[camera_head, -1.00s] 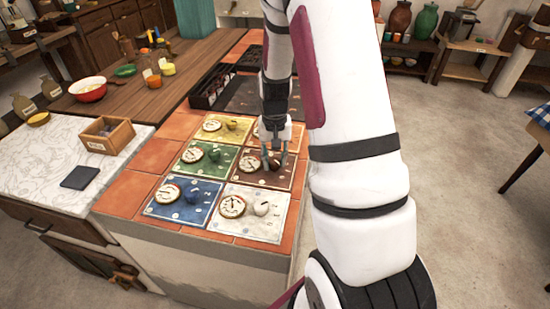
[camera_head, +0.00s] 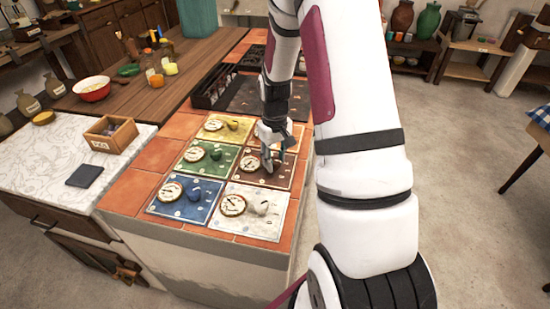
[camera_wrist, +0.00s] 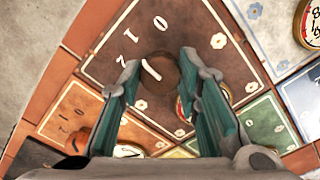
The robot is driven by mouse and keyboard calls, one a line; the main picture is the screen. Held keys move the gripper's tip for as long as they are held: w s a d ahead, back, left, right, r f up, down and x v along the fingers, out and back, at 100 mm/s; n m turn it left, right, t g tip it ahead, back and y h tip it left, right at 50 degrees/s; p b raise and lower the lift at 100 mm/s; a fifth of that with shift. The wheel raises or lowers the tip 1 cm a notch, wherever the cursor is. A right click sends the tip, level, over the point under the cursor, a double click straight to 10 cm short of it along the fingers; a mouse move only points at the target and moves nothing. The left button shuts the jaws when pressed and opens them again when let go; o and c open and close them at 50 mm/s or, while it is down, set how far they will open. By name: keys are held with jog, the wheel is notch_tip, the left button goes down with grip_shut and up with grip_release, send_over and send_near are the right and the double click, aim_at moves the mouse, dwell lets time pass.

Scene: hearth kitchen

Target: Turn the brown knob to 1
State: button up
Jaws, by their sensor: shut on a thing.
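The brown panel (camera_head: 284,182) is in the middle row on the right of the tiled counter, with a round white gauge (camera_head: 249,164) on its left side. My gripper (camera_head: 270,164) is down over this panel, its fingers around the brown knob. In the wrist view, the brown knob (camera_wrist: 163,73) sits between the two teal-padded fingers (camera_wrist: 160,85), which are shut on it. A white pointer line on the knob slants toward the upper left of that picture. Digits, including 0 and 1, are printed around it. The fingers partly hide the gauge there.
Green (camera_head: 222,158), blue (camera_head: 205,205), white (camera_head: 272,228) and yellow (camera_head: 213,133) panels with knobs and gauges lie close around. An orange panel (camera_head: 295,140) is behind, partly hidden by my arm. A dark rack (camera_head: 215,88) stands farther back.

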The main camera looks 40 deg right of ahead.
aim_at(274, 161)
jog(key=o, duration=1.1)
jog(key=shift+o, duration=0.2)
jog(key=shift+r, duration=0.1)
notch_tip(274, 161, up, 12)
